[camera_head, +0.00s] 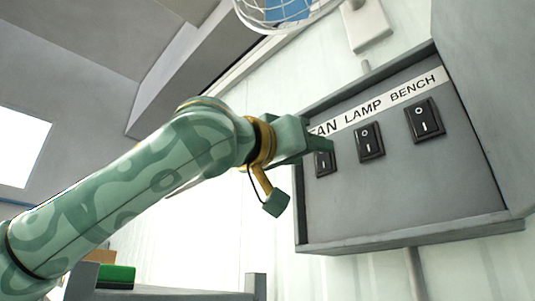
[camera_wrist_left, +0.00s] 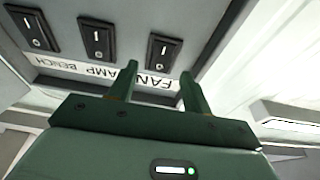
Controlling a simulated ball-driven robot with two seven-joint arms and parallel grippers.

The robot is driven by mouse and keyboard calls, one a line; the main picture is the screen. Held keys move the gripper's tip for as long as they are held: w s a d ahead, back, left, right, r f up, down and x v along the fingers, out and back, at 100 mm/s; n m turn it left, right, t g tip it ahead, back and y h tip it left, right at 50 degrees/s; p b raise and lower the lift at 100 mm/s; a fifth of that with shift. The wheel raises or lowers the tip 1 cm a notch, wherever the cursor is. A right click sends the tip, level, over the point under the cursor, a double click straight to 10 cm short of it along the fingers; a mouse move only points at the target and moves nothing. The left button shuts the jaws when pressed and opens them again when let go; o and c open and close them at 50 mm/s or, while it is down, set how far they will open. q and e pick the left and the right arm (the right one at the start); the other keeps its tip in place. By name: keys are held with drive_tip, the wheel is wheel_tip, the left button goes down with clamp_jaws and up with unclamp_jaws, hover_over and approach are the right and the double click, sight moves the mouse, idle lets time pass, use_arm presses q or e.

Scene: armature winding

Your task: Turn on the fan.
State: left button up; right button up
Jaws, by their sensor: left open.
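A grey switch panel (camera_head: 420,190) on the wall carries a label strip reading FAN, LAMP, BENCH. The black FAN rocker switch (camera_head: 325,163) is at its left end, its upper part hidden behind my left gripper (camera_head: 318,146). In the left wrist view the FAN switch (camera_wrist_left: 163,52) lies just beyond and between the fingertips of my open left gripper (camera_wrist_left: 159,68), which holds nothing. I cannot tell whether the fingers touch it or which way the rocker is tipped. A fan (camera_head: 285,12) with a white wire cage and blue inside is cut off at the top. My right gripper is not in view.
The LAMP switch (camera_head: 369,141) and BENCH switch (camera_head: 424,120) sit to the right of the FAN switch. The panel has a raised frame (camera_head: 400,238) around it. A green block (camera_head: 116,275) shows at lower left. The wall below the panel is mostly clear.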

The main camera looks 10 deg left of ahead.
use_arm(q)
drive_tip(key=b+v, duration=0.4)
drive_tip(key=v, duration=0.9)
drive_tip(key=shift+s+a, duration=0.2)
drive_tip(key=shift+s, duration=0.05)
